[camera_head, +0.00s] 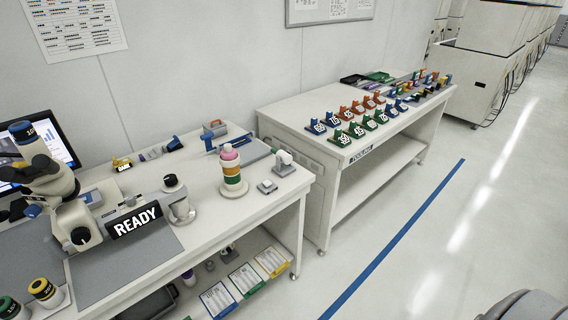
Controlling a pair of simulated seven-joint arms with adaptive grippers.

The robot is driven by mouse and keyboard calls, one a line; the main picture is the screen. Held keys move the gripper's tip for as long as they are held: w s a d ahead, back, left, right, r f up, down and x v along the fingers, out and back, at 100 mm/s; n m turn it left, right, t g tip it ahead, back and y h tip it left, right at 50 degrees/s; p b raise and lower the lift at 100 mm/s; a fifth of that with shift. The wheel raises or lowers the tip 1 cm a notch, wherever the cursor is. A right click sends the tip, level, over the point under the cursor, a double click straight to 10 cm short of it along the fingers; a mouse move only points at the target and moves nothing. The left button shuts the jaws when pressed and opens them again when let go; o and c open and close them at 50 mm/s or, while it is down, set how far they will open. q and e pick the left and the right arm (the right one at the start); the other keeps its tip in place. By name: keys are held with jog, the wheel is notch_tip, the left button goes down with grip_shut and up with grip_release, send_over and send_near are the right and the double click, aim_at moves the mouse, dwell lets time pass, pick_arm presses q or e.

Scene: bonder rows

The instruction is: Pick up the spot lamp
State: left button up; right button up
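I cannot tell for certain which object is the spot lamp. A white upright device with a dark round top (175,198) stands on a round base on the near workbench, just right of the black READY sign (136,222). A smaller white device (284,162) with a rounded head stands near the bench's right end. Either could be a lamp; both stand apart from any gripper. Neither of my grippers shows in the head view.
A white microscope (75,222) and monitor (48,140) stand at the left of the near bench (222,228). A stack of coloured rings (232,172) stands mid-bench. A second bench (290,122) holds rows of numbered coloured holders. The floor (440,240) right of the benches is open.

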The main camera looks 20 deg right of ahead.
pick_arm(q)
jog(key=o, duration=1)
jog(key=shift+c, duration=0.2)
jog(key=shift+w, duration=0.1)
